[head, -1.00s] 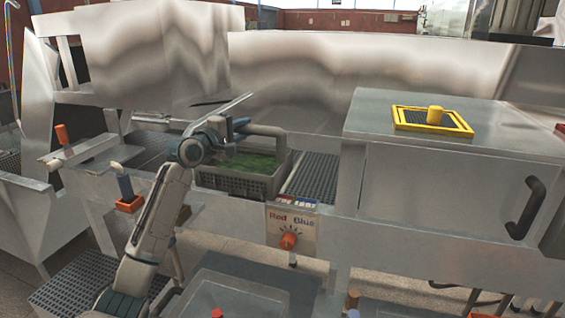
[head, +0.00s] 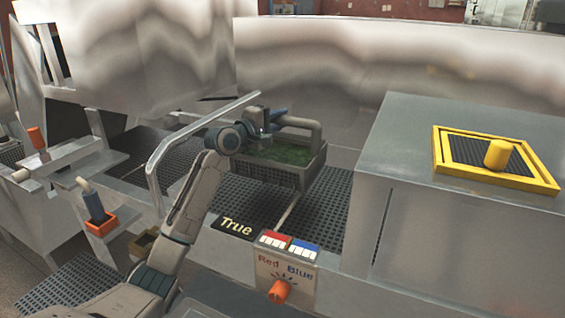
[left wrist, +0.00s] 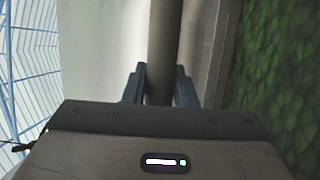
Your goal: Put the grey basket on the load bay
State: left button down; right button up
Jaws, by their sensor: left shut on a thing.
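The grey basket (head: 262,172) is a mesh-sided crate with green leafy contents and a thick grey handle (head: 300,124). My left gripper (head: 270,121) is shut on this handle. In the left wrist view, the two fingers (left wrist: 160,86) close on either side of the handle bar (left wrist: 163,45), with the green leaves at the right. The basket hangs or sits over the dark grated floor of the bay (head: 322,215), left of the large metal box. I cannot tell whether its bottom touches the grating. My right gripper is not in view.
A metal box (head: 450,230) with a yellow-framed lid (head: 495,160) stands right. A rail (head: 200,127) runs beside my arm. Grating right of the basket is clear.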

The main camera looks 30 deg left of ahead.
pick_arm(q)
notch_tip(320, 180, down, 7)
jog(key=shift+s+r+p, duration=0.1)
jog(key=shift+p, duration=0.75)
jog(key=shift+f, duration=0.35)
jog(key=shift+s, duration=0.1)
jog(key=shift+f, duration=0.1)
jog(key=c, duration=1.2)
grip_release()
jog(key=shift+f, duration=0.1)
jog(key=shift+o, duration=0.2)
jog(key=shift+s, duration=0.1)
